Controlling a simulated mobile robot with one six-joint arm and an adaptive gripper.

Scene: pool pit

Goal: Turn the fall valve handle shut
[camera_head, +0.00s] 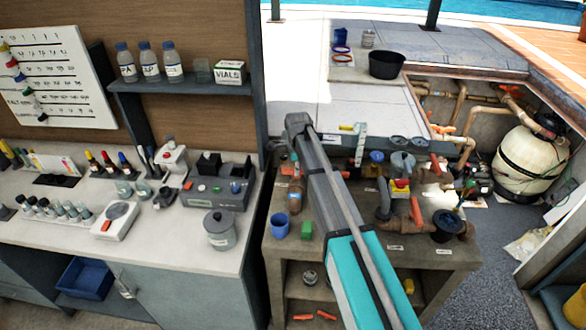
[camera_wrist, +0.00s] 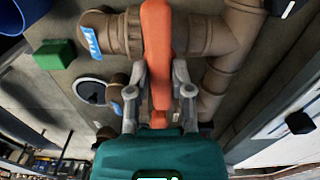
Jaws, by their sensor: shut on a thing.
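An orange valve handle (camera_wrist: 157,35) stands lengthwise in the middle of the wrist view, on a brown pipe fitting with a blue tag (camera_wrist: 92,41). My gripper (camera_wrist: 160,80) is shut on this handle, one grey finger on each side. The tag's writing is too small to read, so I cannot confirm that this is the fall valve. In the head view my arm covers the gripper and the held handle. Part of the brown pipework (camera_head: 295,196) shows just left of the arm.
A blue cup (camera_head: 280,226) and a green block (camera_head: 306,229) stand close by on the bench ledge (camera_head: 440,258). More pipes and orange handles, such as one at right (camera_head: 416,211), crowd the bench. A shelf post (camera_head: 258,85) rises behind at left.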

